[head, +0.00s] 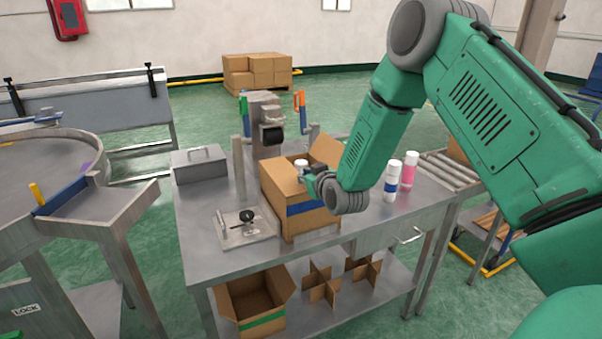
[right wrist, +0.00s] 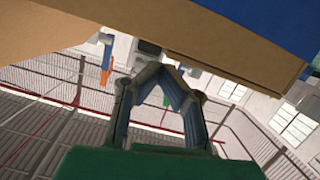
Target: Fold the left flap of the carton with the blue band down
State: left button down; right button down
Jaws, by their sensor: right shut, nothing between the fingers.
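The carton with the blue band (head: 300,222) stands upright on the steel bench, its top open. Another flap (head: 326,151) stands up at the back right. A white cap (head: 301,162) shows in the opening. My right gripper (head: 308,173) is at the carton's top, over the front right of the opening; contact cannot be told. In the right wrist view its fingers (right wrist: 168,70) are shut and empty, with the carton's cardboard (right wrist: 130,30) across the top. My left gripper is not in view.
A gauge on a plate (head: 245,226) and a metal box (head: 199,164) are on the left. A press column (head: 266,125) rises behind. A green-banded carton (head: 254,300) is on the lower shelf.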

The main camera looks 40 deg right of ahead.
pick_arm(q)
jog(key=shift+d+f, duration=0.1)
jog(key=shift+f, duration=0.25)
pick_arm(e)
jog(key=shift+s+d+f, duration=0.1)
jog(key=shift+d+f, duration=0.2)
jog(key=shift+f, duration=0.45)
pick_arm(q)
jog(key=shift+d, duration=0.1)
pick_arm(e)
jog(key=shift+d, duration=0.1)
